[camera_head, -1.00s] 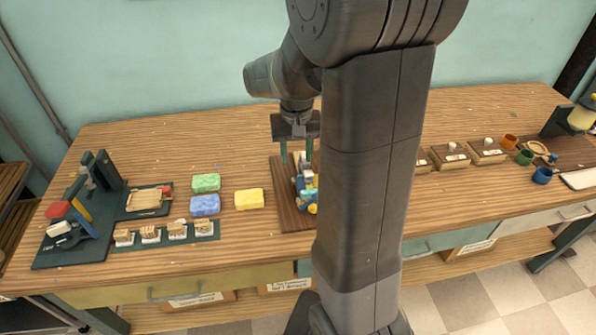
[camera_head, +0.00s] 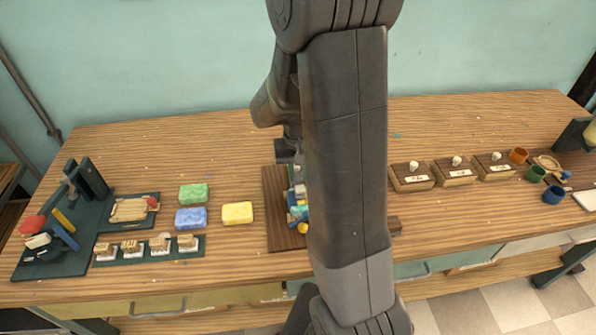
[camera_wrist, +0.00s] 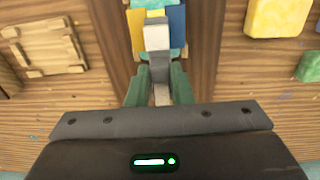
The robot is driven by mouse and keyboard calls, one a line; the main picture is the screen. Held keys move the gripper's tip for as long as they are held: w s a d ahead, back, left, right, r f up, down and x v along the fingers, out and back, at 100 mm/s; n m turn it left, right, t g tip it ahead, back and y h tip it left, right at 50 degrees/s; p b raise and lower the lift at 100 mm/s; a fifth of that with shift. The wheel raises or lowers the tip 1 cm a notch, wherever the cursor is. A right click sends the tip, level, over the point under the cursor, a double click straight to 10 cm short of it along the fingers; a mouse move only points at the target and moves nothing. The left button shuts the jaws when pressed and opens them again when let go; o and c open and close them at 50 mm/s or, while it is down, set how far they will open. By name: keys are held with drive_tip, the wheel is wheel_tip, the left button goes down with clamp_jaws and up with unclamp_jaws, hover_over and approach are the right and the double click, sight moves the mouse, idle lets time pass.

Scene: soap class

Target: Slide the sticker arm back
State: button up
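The sticker device stands on a dark wooden board (camera_head: 283,237) mid-table, partly hidden by my arm in the head view. Its white and grey blocks and blue and yellow parts show beside my arm. In the wrist view its sticker arm shows as a grey piece (camera_wrist: 160,69) behind a white block (camera_wrist: 157,37), with yellow and blue parts on either side. My gripper (camera_wrist: 160,84) has its green fingers close together on both sides of the grey piece, apparently shut on it. In the head view the fingertips are hidden behind my arm.
Green (camera_head: 194,193), blue (camera_head: 191,218) and yellow (camera_head: 237,212) soap-like blocks lie left of the board. A dark tray (camera_head: 150,250) with small wooden pieces lies farther left. Lidded wooden boxes (camera_head: 411,177) and cups stand to the right. The table's back left is clear.

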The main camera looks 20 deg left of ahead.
clamp_jaws()
drive_tip(key=w+a, duration=0.1)
drive_tip(key=w, duration=0.1)
drive_tip(key=w+a, duration=0.2)
drive_tip(key=w, duration=0.1)
drive_tip(key=w+a+p, duration=0.1)
drive_tip(key=w, duration=0.1)
drive_tip(key=shift+w+a, duration=0.25)
drive_tip(key=shift+a, duration=0.05)
drive_tip(key=shift+r, duration=0.1)
drive_tip(key=shift+w, duration=0.1)
drive_tip(key=o, duration=0.6)
unclamp_jaws()
drive_tip(key=shift+a, duration=0.1)
wheel_tip(320, 180, up, 14)
drive_tip(key=shift+f+b, duration=0.15)
drive_tip(key=shift+b, duration=0.35)
